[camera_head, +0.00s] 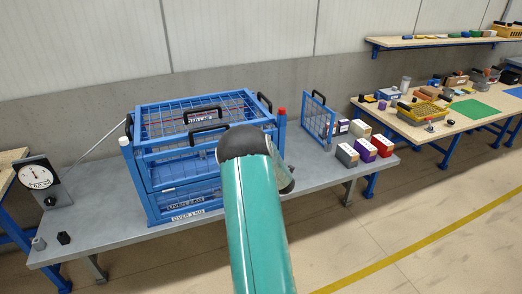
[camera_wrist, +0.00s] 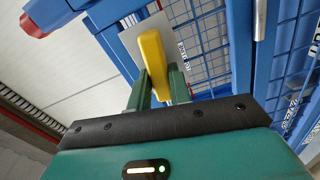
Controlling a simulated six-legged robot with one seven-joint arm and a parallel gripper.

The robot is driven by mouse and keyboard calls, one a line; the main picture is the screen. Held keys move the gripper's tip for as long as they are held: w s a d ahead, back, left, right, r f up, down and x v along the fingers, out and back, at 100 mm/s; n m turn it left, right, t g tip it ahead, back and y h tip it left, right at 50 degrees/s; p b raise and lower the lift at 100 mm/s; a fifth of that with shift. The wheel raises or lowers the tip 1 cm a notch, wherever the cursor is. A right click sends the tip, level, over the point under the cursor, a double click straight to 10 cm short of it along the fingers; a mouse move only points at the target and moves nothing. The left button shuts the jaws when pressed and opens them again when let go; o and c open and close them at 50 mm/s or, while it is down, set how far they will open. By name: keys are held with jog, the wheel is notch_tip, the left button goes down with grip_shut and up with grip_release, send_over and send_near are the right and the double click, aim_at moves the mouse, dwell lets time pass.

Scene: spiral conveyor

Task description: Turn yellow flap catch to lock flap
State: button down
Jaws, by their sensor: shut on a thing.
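The yellow flap catch (camera_wrist: 153,58) is in the wrist view, in front of a pale plate (camera_wrist: 130,38) on the blue frame. My gripper (camera_wrist: 158,80) has its green fingers closed on the catch, one on each side. In the head view the blue mesh cage (camera_head: 175,150) stands on the grey bench, with black handles on it. My green arm reaches in front of the cage's right side there and hides my gripper and the catch. I cannot tell from these views whether the flap is locked.
A red-capped post (camera_head: 281,111) stands at the cage's right corner; a red cap (camera_wrist: 32,26) also shows in the wrist view. Several small boxes (camera_head: 366,150) and a blue mesh panel (camera_head: 318,118) stand right of the cage. A dial scale (camera_head: 40,178) is at the left.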

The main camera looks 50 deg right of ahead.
jog(key=shift+n, duration=1)
jog(key=c, duration=1.3)
grip_release()
jog(key=shift+f, duration=0.1)
jog(key=v, duration=1.4)
